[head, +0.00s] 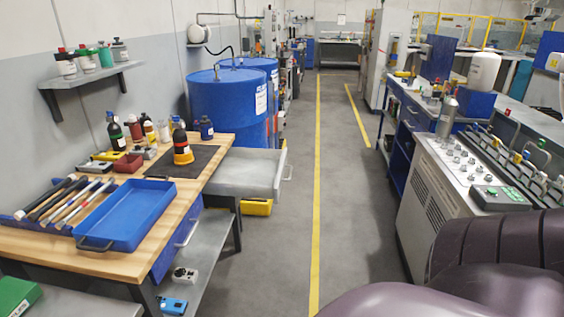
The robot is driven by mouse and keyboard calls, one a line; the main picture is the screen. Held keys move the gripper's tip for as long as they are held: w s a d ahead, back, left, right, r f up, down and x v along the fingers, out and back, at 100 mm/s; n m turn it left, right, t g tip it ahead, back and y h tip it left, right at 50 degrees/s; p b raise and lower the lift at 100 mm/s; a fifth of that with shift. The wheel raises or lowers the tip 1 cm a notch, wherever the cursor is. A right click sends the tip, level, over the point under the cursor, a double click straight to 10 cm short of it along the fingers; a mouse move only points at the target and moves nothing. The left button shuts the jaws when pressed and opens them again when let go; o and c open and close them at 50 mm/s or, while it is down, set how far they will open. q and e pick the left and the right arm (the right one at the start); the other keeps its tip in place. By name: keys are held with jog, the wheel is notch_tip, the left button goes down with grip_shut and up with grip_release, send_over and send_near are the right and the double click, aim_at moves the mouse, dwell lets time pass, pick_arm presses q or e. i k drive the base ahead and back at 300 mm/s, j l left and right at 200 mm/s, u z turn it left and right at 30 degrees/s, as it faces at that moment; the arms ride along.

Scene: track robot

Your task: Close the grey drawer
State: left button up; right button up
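The grey drawer (246,172) is pulled out from the far right end of the wooden workbench (128,264). It sticks out to the right toward the aisle, and its inside looks empty. A pale handle (287,173) is on its right front. Neither of my grippers shows in the head view. A dark purple rounded shape fills the lower right corner and looks like part of my own arm.
A blue tray (122,214), hammers (62,198) and bottles (116,131) are on the bench. Blue drums (228,104) stand behind the drawer. A grey control console (437,196) is at the right. The floor aisle (343,180) between is clear.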

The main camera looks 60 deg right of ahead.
aim_at(242, 172)
jog(key=z, duration=1.7)
